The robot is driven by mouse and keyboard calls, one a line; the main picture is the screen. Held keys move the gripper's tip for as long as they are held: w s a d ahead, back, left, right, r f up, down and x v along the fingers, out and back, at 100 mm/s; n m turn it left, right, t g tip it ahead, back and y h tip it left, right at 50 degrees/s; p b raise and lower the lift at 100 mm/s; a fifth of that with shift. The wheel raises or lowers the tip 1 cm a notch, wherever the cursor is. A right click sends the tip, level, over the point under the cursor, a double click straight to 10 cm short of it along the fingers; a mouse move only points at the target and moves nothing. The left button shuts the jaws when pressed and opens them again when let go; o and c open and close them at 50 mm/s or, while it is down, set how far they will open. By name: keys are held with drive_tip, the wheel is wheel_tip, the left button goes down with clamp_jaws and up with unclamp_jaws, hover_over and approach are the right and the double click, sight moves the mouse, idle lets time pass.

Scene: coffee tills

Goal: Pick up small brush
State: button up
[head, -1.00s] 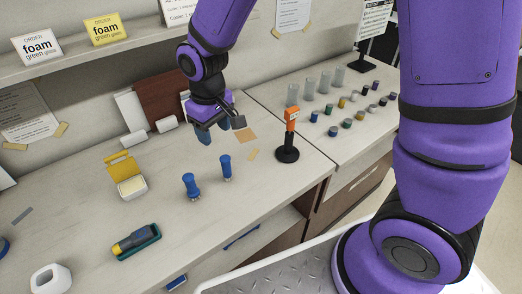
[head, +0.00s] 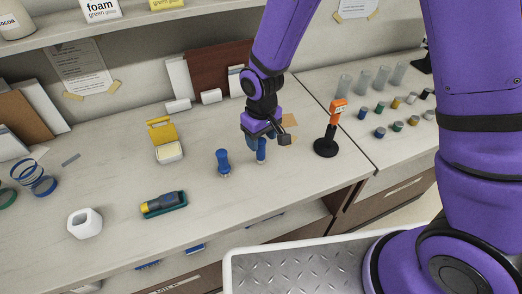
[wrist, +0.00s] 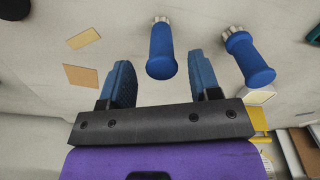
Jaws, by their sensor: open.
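Two blue-handled brushes stand upright on the counter, pale ends down. The right, slimmer one (head: 261,152) looks like the small brush; it also shows in the wrist view (wrist: 161,52). The other, slightly thicker brush (head: 223,162) stands to its left in the head view and at the right in the wrist view (wrist: 248,58). My gripper (head: 261,138) is open directly above the right brush. In the wrist view my gripper's blue fingers (wrist: 161,78) lie either side of that brush's handle, with visible gaps. The head view partly hides the brush's top behind the gripper.
An orange-headed tool on a black stand (head: 328,137) is close right of my gripper. Counter in front of the brushes is clear.

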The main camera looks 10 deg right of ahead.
drive_tip(key=shift+a+f, duration=0.1)
drive_tip(key=shift+f, duration=1.45)
drive_tip(key=c, duration=1)
drive_tip(key=shift+r, duration=0.15)
drive_tip(key=shift+r, duration=0.55)
drive_tip(key=shift+s+a+r, duration=0.1)
drive_tip(key=shift+s+r, duration=0.15)
drive_tip(key=shift+r, duration=0.35)
drive_tip(key=shift+s+a+r, duration=0.1)
drive_tip(key=shift+s+r, duration=0.15)
drive_tip(key=shift+r, duration=0.3)
drive_tip(key=s+a, duration=0.1)
drive_tip(key=s, duration=0.3)
drive_tip(key=s+a+r, duration=0.1)
drive_tip(key=s+a, duration=0.1)
drive_tip(key=s, duration=0.3)
drive_tip(key=s+a, duration=0.2)
drive_tip(key=s, duration=0.3)
drive_tip(key=shift+a+r, duration=0.1)
drive_tip(key=shift+r, duration=0.05)
